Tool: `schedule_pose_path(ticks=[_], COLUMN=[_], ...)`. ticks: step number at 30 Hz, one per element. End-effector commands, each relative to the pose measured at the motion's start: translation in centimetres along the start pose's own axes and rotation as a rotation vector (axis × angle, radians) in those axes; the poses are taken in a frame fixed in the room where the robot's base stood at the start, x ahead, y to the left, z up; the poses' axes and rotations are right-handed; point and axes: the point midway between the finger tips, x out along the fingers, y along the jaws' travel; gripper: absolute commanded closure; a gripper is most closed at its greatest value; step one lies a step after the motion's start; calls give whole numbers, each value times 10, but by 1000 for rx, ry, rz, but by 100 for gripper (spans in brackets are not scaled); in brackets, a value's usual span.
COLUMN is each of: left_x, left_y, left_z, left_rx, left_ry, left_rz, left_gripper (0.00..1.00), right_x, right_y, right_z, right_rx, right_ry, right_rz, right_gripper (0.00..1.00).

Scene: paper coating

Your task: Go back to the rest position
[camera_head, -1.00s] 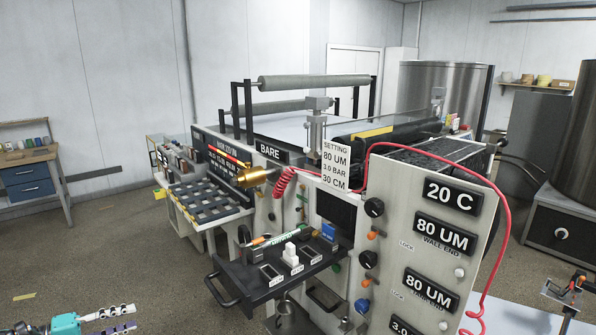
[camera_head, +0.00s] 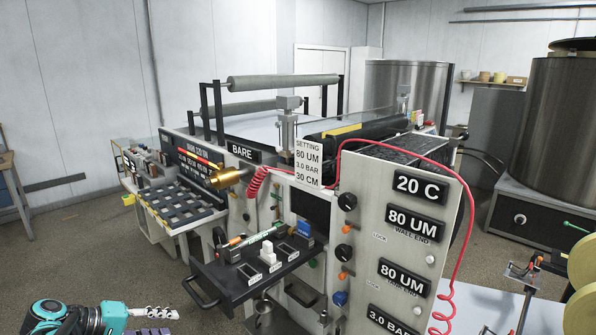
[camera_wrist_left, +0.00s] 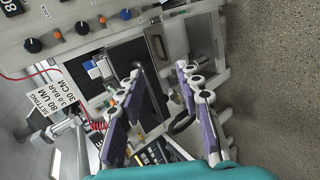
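My left gripper (camera_head: 158,321) is at the bottom left of the head view, low in front of the coating machine (camera_head: 400,160). Its teal wrist and its white and purple fingers show there. In the left wrist view the two purple fingers (camera_wrist_left: 160,72) stand well apart with nothing held between them. Behind them that view shows the machine's front, with the setting card (camera_wrist_left: 48,100) at left. My right gripper is in neither view.
A black shelf (camera_head: 215,290) with a handle juts from the machine's front, beyond my left gripper. A red coiled hose (camera_head: 462,230) hangs at the panel's right. A small stand (camera_head: 522,275) and yellow discs (camera_head: 580,290) are at lower right.

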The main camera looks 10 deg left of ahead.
Motion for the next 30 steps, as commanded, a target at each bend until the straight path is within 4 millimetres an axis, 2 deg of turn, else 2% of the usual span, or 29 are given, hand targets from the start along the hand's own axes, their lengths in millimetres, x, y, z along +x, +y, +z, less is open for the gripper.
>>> schedule_pose_path(ticks=[1, 3, 6, 12, 15, 18, 21, 25, 30], left_x=[15, 33, 52, 66, 66, 65, 64, 64, 63], left_y=[12, 23, 30, 24, 16, 8, 2, -2, -2], left_z=[23, 54, 101, 185, 217, 239, 252, 260, 260], left_rx=[31, 86, 187, 454, 610, 755, 867, 948, 969], left_ry=[-14, -20, -18, 18, 48, 81, 109, 132, 139], left_rz=[-51, -141, -266, -472, -544, -589, -614, -627, -630], left_gripper=[65, 65, 65, 65, 65, 65, 65, 65, 65], right_x=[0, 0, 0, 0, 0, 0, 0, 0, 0], right_y=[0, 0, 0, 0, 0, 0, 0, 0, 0], right_z=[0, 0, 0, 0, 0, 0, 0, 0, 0], right_rx=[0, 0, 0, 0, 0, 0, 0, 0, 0], right_ry=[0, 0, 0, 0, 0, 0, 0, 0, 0], right_rz=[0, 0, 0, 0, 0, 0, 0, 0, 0], right_gripper=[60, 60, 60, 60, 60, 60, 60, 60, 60])
